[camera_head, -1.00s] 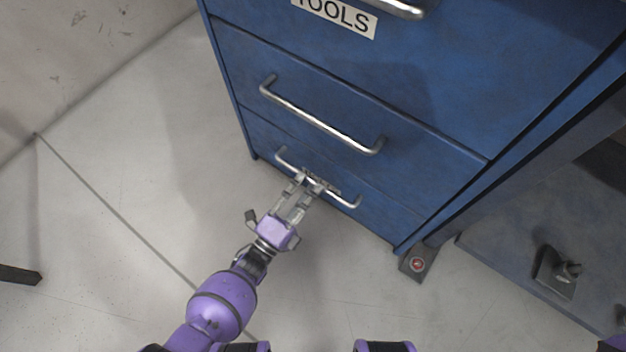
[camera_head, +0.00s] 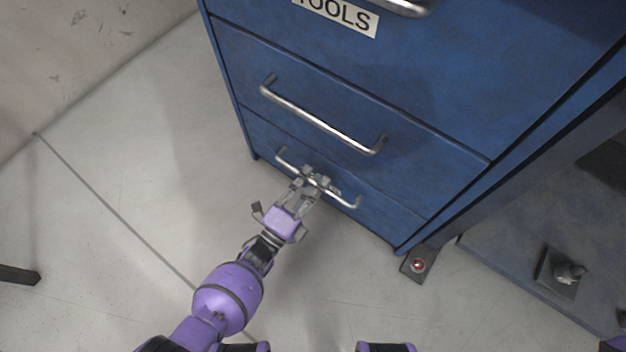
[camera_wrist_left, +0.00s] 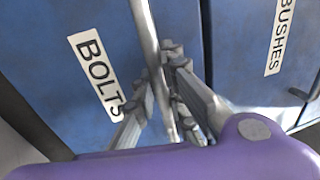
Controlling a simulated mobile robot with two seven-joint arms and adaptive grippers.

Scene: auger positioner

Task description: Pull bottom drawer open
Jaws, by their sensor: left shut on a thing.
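The blue cabinet's bottom drawer (camera_head: 385,212) is low on the front and looks flush with the drawer above. Its silver bar handle (camera_head: 345,200) runs across it; the handle also shows in the left wrist view (camera_wrist_left: 147,35). My left gripper (camera_head: 316,180) is shut on the middle of this handle, with a finger on each side of the bar in the left wrist view (camera_wrist_left: 168,92). A "BOLTS" label (camera_wrist_left: 93,70) on the drawer face shows beside the handle there. My right gripper is not in view.
The middle drawer (camera_head: 420,150) with its own handle (camera_head: 320,120) is just above, and a "TOOLS" label (camera_head: 338,16) is higher up. A foot bracket (camera_head: 418,263) sticks out at the cabinet's lower right corner. The floor (camera_head: 120,210) in front and left is clear.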

